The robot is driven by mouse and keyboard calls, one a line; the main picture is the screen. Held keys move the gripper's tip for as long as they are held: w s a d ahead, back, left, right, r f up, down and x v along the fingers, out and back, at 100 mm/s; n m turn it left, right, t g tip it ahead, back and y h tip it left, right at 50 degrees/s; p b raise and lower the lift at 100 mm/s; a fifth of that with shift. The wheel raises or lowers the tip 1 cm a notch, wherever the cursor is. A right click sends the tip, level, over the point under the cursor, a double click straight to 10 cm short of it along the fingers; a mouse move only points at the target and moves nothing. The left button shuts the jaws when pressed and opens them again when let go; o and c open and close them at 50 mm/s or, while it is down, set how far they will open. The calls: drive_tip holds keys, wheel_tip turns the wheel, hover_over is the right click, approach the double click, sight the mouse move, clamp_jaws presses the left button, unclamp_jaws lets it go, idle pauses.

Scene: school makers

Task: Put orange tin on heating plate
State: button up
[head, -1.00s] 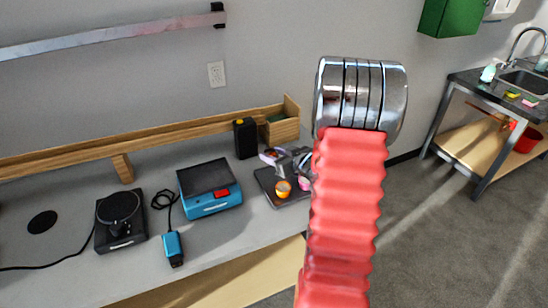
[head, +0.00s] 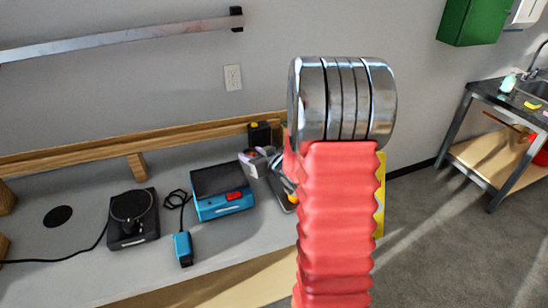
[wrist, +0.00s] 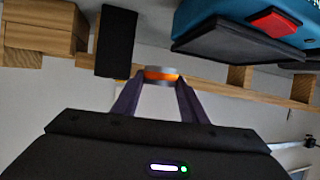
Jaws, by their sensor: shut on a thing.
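My gripper (head: 246,163) is shut on the orange tin (wrist: 161,74). In the wrist view the tin is a short round tin with a grey rim and an orange band, pinched between the two purple fingertips. In the head view the gripper hangs just right of a blue device (head: 224,203) with a dark square top and a red switch. Further left stands a black device (head: 128,238) with a round dark plate and a knob. I cannot tell from its look which of these two is the heating plate. Both tops look empty.
A dark tray (head: 281,190) lies right of the blue device, mostly hidden behind my arm. A black box (head: 258,136) stands by the wooden ledge (head: 75,157). A blue pedal-like unit (head: 183,249) with a cable lies between the two devices. The bench front is clear.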

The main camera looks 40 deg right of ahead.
drive_tip(key=shift+y, duration=0.3)
drive_tip(key=w+a, duration=0.1)
drive_tip(key=a, duration=0.3)
drive_tip(key=w+a+r, duration=0.1)
drive_tip(key=a, duration=0.3)
drive_tip(key=w+a+r, duration=0.1)
drive_tip(key=a, duration=0.3)
drive_tip(key=shift+w+a, duration=0.1)
drive_tip(key=shift+a, duration=0.2)
drive_tip(key=s+a, duration=0.1)
drive_tip(key=a, duration=1.3)
drive_tip(key=shift+s+r+n, duration=0.3)
drive_tip(key=shift+r+n, duration=0.1)
drive_tip(key=shift+r, duration=0.05)
drive_tip(key=shift+d, duration=0.1)
